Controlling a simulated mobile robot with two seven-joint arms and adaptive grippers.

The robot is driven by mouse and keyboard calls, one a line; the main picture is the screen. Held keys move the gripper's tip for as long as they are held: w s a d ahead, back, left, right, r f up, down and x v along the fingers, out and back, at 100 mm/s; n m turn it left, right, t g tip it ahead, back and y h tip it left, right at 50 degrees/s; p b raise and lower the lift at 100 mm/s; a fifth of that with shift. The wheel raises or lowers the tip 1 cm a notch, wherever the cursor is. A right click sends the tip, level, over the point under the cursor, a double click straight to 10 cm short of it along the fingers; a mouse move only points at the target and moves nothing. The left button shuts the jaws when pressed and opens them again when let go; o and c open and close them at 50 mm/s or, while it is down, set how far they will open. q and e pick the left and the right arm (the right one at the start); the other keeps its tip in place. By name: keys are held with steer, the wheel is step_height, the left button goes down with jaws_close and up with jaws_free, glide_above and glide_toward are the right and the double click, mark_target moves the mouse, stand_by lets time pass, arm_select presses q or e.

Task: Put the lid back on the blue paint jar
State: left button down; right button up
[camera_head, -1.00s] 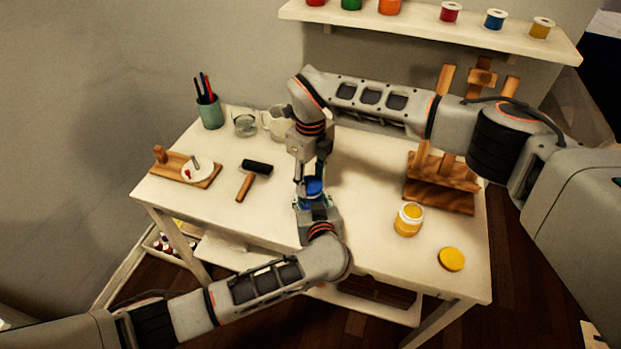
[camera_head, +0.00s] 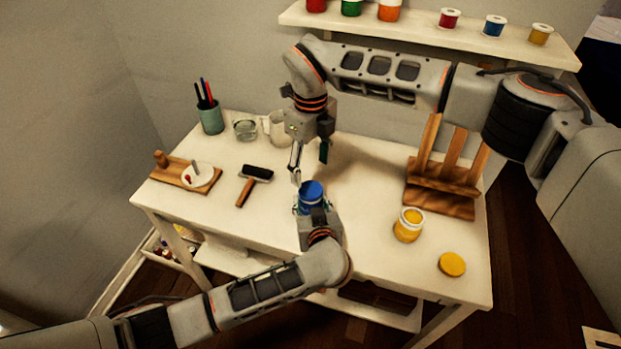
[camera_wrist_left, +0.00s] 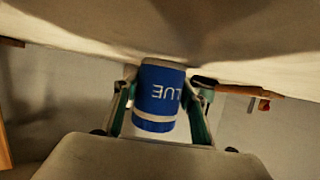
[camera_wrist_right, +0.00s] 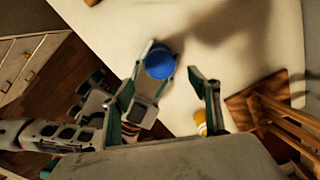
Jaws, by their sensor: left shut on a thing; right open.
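The blue paint jar (camera_head: 308,201) is upright in my left gripper (camera_head: 312,209), above the front middle of the table. In the left wrist view, its blue label with white letters shows between the fingers (camera_wrist_left: 160,90). A plain blue disc, which looks like the lid (camera_head: 312,189), covers the jar's top; it also shows in the right wrist view (camera_wrist_right: 160,62). I cannot tell if it is seated tightly. My right gripper (camera_head: 310,165) is open and empty above the jar. In its own wrist view the disc is near the left finger.
An open yellow jar (camera_head: 408,228) and yellow lid (camera_head: 452,264) are at the right. A wooden easel (camera_head: 440,190) stands behind them. A shelf (camera_head: 440,36) hangs behind.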

step_height(320, 180, up, 5)
steer(key=shift+r, duration=0.1)
stand_by(0.3)
arm_select(q)
steer(key=c, duration=1.2)
jaws_free()
steer(key=shift+o, duration=0.2)
steer(key=shift+s, duration=0.15)
steer(key=v, duration=1.1)
steer(key=shift+s+d+r, duration=0.1)
steer(key=shift+s+r, duration=0.1)
steer(key=shift+s, duration=0.15)
arm_select(e)
steer(key=shift+s, duration=0.1)
